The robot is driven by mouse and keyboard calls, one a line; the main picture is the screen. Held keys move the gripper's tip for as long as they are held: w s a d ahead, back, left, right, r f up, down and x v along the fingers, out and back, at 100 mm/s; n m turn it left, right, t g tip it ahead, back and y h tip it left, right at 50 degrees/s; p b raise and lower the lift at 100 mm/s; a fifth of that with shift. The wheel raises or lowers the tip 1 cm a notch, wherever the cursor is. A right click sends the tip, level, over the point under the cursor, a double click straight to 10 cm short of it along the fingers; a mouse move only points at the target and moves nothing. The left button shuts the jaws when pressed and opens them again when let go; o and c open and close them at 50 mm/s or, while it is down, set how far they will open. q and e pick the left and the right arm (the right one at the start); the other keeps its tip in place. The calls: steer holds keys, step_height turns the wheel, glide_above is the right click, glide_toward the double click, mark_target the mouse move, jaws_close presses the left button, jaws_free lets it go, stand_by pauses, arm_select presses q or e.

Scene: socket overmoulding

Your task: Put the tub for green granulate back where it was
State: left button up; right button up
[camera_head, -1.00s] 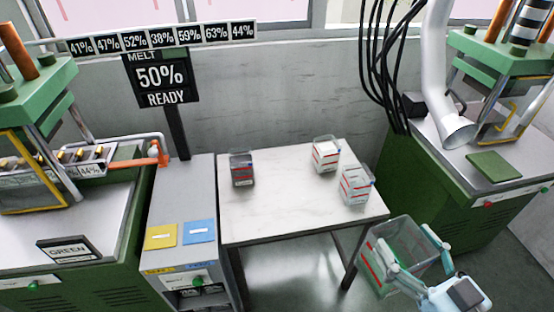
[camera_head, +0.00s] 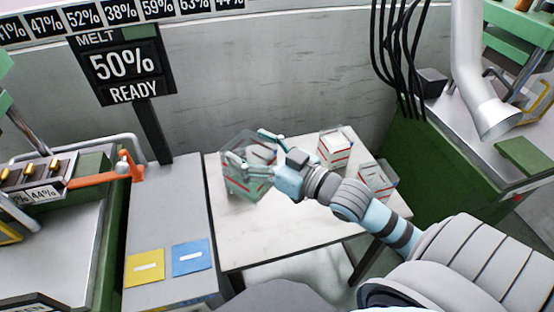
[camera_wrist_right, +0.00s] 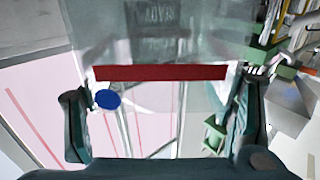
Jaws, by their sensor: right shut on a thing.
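My right gripper (camera_head: 253,149) is shut on a clear tub (camera_head: 244,180) with a red stripe, above or at the left part of the white table (camera_head: 240,240). The tub looks empty, and I cannot tell whether its bottom touches the table. In the right wrist view the tub (camera_wrist_right: 160,45) fills the upper middle, with its red band and a blue round mark between the fingers. I cannot read a label that tells its granulate. My left gripper is not in view.
Two clear tubs with red stripes, one at the back (camera_head: 334,149) and one at the right (camera_head: 374,182), stand on the table. Yellow (camera_head: 144,267) and blue (camera_head: 191,257) pads lie on the grey cabinet at left. The table's front part is clear.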

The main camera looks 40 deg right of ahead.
steer(key=w+d+f+m+t+h+b, duration=0.1)
steer(key=w+d+f+m+h+b, duration=0.25)
steer(key=w+d+b, duration=0.35)
steer(key=w+d+r+m+h+b, duration=0.1)
steer(key=w+d+m+h+b, duration=0.1)
steer(key=w+d+h+b, duration=0.3)
steer(key=w+d+r+m+h+b, duration=0.1)
steer(key=d+m+h+b, duration=0.15)
steer(key=d, duration=0.35)
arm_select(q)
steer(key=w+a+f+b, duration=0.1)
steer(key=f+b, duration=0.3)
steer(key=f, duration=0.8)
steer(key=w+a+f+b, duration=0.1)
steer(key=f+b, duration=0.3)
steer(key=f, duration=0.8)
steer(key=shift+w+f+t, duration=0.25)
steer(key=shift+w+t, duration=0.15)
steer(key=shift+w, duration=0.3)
arm_select(e)
step_height(320, 180, down, 19)
steer(key=d+g+h, duration=0.1)
steer(key=shift+s, duration=0.45)
steer(key=o, duration=2)
steer(key=shift+c, duration=0.2)
